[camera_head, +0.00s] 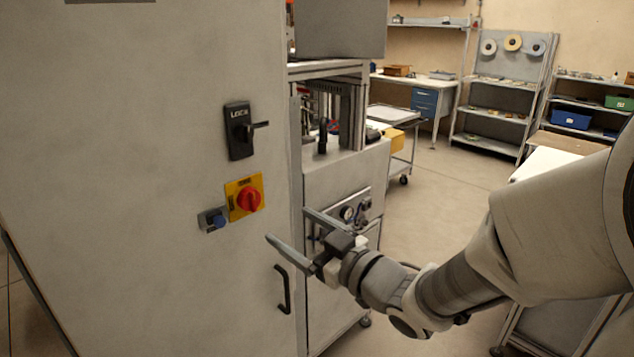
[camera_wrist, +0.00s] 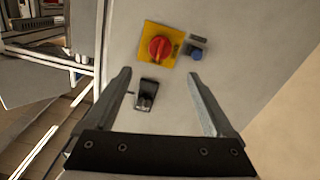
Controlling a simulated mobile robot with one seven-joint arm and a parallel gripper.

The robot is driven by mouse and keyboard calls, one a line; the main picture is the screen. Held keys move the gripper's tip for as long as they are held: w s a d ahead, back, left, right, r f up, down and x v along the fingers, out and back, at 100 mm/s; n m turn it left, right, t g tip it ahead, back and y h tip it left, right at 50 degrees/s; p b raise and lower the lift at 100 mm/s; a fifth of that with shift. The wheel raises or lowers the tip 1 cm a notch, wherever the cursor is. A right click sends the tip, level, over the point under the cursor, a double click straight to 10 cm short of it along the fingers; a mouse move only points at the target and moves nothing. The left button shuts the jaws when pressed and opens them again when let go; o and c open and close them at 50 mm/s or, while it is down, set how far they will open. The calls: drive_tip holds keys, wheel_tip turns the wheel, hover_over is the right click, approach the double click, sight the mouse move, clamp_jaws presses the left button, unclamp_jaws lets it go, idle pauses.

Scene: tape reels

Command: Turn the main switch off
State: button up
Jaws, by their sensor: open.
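The main switch is a red rotary knob (camera_head: 249,200) on a yellow plate (camera_head: 231,188), fixed to the front of a grey cabinet (camera_head: 130,150). It also shows in the wrist view as a red knob (camera_wrist: 160,47), upper middle, beyond the fingertips. Its exact handle angle is hard to tell. My gripper (camera_head: 287,224) is open and empty, to the lower right of the switch in the head view and apart from it. In the wrist view both fingers of my gripper (camera_wrist: 158,73) are spread, with nothing between them touching.
A black LOCK handle (camera_head: 239,131) sits above the switch; it shows below the knob in the wrist view (camera_wrist: 146,94). A blue button (camera_head: 213,220) is beside the plate. A black door pull (camera_head: 284,290) is lower down. A machine with a gauge panel (camera_head: 345,213) stands to the right.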

sight(254, 202)
drive_tip(key=x, duration=1.2)
drive_tip(key=shift+p, duration=0.35)
drive_tip(key=shift+d, duration=0.1)
drive_tip(key=c, duration=1.4)
drive_tip(key=shift+f, duration=0.1)
